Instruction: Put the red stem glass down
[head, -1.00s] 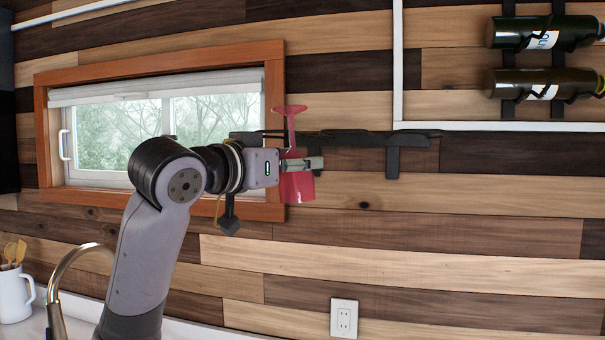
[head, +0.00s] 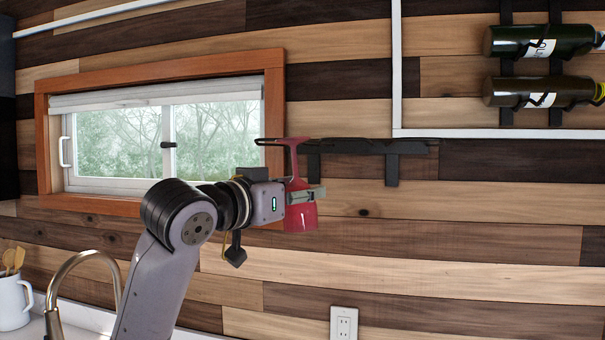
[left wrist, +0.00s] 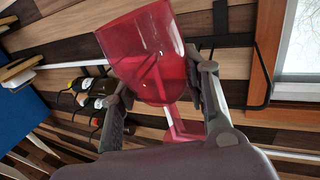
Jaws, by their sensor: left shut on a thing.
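The red stem glass (head: 301,217) hangs upside down in the head view, its bowl low and its foot (head: 285,141) at the top. My left gripper (head: 304,195) is shut on it, around the bowl or just above it. In the left wrist view the glass (left wrist: 148,45) sits between the two fingers of my left gripper (left wrist: 164,88). The foot is beside the left end of a black wall rack (head: 365,147); I cannot tell whether they touch. My right gripper is not in view.
Dark bottles (head: 540,92) lie in a holder at the upper right. A wood-framed window (head: 275,110) is behind my arm. A faucet (head: 70,265) and a white mug with utensils (head: 12,303) stand at the lower left.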

